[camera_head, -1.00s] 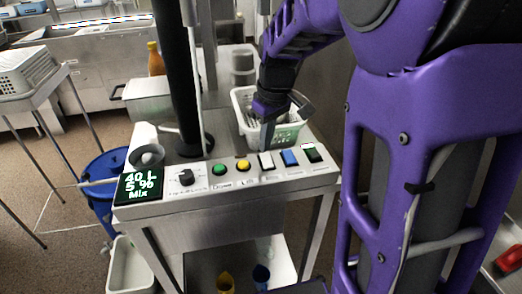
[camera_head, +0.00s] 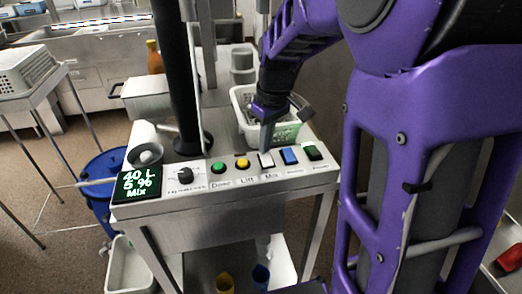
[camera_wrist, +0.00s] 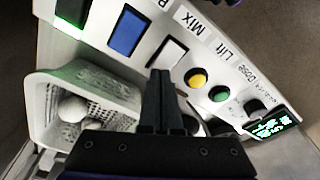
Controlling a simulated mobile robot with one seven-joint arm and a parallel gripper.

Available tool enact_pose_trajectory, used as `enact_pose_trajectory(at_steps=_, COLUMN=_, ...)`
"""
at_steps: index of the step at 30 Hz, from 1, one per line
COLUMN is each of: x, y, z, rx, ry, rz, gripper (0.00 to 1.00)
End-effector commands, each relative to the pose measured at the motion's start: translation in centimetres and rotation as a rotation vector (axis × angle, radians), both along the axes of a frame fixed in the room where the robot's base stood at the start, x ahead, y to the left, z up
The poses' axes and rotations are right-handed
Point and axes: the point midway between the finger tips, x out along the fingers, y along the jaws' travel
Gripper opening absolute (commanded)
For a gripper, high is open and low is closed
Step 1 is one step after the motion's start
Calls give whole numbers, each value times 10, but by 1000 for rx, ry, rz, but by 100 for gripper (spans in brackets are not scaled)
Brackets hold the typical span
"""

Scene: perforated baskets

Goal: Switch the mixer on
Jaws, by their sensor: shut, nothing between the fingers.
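The mixer's control panel (camera_head: 203,183) is a steel console. Its display (camera_head: 137,184) reads "40 L 5 % Mix". In a row stand a black knob (camera_head: 185,175), a green button (camera_head: 218,168), a yellow button (camera_head: 242,164), a white switch labelled Mix (camera_head: 266,161), a blue switch (camera_head: 289,156) and a dark green switch (camera_head: 312,152). My gripper (camera_head: 266,150) is shut and empty, pointing down just at the back edge of the white switch. In the wrist view the fingertips (camera_wrist: 161,74) are beside the white switch (camera_wrist: 168,52); I cannot tell whether they touch.
A blue bucket (camera_head: 100,170) stands on the floor at left.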

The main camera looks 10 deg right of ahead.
Motion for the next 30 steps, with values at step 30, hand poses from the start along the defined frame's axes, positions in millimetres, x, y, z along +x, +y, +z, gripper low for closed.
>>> enact_pose_trajectory(at_steps=30, x=0, y=0, z=30, rx=0, ry=-1, rz=1, gripper=0)
